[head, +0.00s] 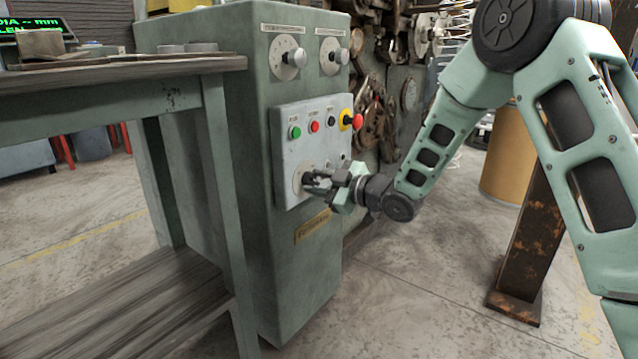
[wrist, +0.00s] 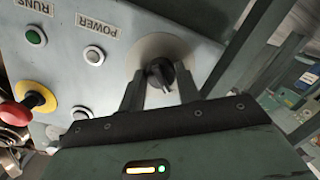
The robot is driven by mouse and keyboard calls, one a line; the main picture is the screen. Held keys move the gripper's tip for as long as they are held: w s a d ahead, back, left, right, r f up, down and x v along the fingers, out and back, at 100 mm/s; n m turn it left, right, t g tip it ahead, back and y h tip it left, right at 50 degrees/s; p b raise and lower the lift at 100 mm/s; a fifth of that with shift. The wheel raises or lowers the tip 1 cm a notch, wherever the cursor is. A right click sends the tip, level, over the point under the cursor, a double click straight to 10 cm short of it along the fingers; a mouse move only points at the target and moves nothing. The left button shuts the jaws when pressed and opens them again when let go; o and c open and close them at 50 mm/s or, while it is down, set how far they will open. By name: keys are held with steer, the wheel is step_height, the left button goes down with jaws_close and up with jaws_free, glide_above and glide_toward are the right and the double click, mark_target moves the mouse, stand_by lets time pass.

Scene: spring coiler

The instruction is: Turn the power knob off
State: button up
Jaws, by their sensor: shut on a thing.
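The power knob (wrist: 160,74) is a black knob on a pale round plate, low on the light grey control panel (head: 284,140) of the green machine cabinet. In the wrist view my gripper (wrist: 160,84) has one finger on each side of the knob and is shut on it. In the head view my gripper (head: 312,182) reaches the panel from the right and hides much of the knob. The label "POWER" (wrist: 97,25) appears upside down in the wrist view, near a whitish round button or lamp (wrist: 94,55).
A red emergency button on yellow (head: 352,120) sticks out at the panel's upper right. Green (head: 295,132) and red (head: 315,127) buttons sit above the knob. A wooden-topped bench (head: 120,68) stands left of the cabinet. A rusty post (head: 533,245) stands right. Floor in front is clear.

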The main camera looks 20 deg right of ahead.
steer(key=o, duration=1)
steer(key=p+v, duration=0.4)
steer(key=v, duration=1.3)
steer(key=shift+s+d+p, duration=0.1)
steer(key=shift+s+p, duration=0.15)
steer(key=shift+p, duration=0.05)
